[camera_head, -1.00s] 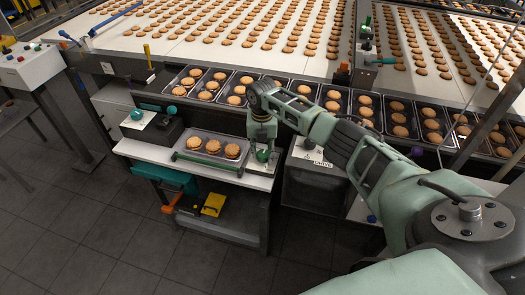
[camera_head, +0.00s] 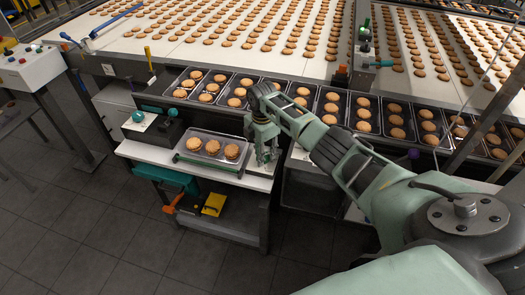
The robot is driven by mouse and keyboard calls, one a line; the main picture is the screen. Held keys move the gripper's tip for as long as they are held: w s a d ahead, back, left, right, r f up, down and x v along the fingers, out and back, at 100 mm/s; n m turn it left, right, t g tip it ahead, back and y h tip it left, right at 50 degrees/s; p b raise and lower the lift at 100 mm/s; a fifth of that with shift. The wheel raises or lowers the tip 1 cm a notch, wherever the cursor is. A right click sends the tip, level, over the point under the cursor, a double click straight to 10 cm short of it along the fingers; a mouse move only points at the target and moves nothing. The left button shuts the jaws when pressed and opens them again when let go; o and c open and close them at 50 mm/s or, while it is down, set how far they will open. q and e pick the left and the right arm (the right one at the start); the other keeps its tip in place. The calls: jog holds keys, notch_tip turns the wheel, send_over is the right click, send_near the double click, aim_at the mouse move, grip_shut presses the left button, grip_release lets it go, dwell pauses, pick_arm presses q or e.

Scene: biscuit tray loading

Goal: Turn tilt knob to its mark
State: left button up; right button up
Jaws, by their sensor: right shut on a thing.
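My right gripper (camera_head: 266,155) is at the right end of the white bench, pointing down and shut on the tilt knob. The fingers hide most of the knob, and I cannot make out its mark or its pointer. A tray with three biscuits (camera_head: 212,159) stands on the bench just left of the gripper, apart from it. My left gripper is not in view.
A row of black biscuit trays (camera_head: 289,108) runs behind the bench, close to my right wrist. The floor in front is clear.

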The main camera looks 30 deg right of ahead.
jog(key=m, duration=0.1)
jog(key=m+p, duration=0.1)
jog(key=m, duration=0.2)
jog(key=shift+w+r+m, duration=0.3)
jog(key=m+p, duration=0.1)
jog(key=m, duration=0.3)
jog(key=shift+d+m+p, duration=0.2)
jog(key=shift+m+p, duration=0.1)
jog(key=shift+p, duration=0.05)
jog(key=m+p, duration=0.1)
jog(key=m, duration=0.4)
jog(key=shift+s+d+p, duration=0.1)
jog(key=shift+d+p, duration=0.05)
jog(key=shift+p, duration=0.15)
jog(key=shift+s+d+m+p, duration=0.15)
jog(key=shift+m+p, duration=0.25)
jog(key=shift+m, duration=1.6)
jog(key=shift+d, duration=0.1)
jog(key=o, duration=1)
jog(key=shift+s+f, duration=0.1)
jog(key=shift+a+f, duration=0.15)
jog(key=shift+a, duration=0.05)
